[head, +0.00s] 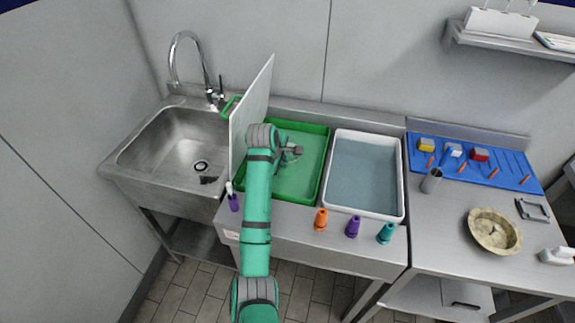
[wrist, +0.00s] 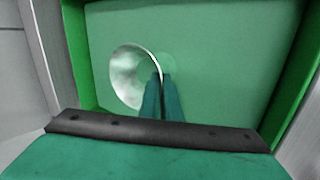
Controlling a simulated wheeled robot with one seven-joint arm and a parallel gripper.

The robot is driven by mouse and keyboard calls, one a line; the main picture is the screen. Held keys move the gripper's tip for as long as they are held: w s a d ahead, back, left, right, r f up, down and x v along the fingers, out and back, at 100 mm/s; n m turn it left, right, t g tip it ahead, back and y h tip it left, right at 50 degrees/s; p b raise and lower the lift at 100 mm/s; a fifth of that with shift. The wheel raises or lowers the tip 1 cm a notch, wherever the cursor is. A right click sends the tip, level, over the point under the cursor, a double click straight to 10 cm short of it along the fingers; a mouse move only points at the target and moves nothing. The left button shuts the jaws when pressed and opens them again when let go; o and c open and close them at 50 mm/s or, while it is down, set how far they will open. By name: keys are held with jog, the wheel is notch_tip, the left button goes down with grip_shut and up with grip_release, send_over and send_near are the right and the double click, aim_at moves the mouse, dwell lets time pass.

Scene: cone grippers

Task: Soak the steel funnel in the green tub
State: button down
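The steel funnel (wrist: 126,74) shows in the wrist view as a shiny cone with its wide mouth turned to the left, tilted on its side. My gripper (wrist: 161,90) has its two teal fingers close together on the funnel's right rim, with the thin wall between them. The green tub (head: 316,165) stands on the counter in the head view, and its green wall (wrist: 77,50) surrounds the funnel in the wrist view. In the head view my arm and gripper largely hide the funnel. I cannot tell how deep it sits.
An upright white panel (head: 252,105) stands close on the tub's left, beside the sink (head: 185,150). A white tub of bluish liquid (head: 364,175) is on the right. Orange (head: 321,219), purple (head: 353,226) and teal (head: 386,233) cones line the counter's front edge.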

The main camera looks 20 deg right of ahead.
notch_tip(320, 180, up, 13)
dwell(1.5)
jog(key=shift+r, duration=0.1)
dwell(0.9)
notch_tip(320, 180, up, 4)
dwell(0.6)
dwell(0.5)
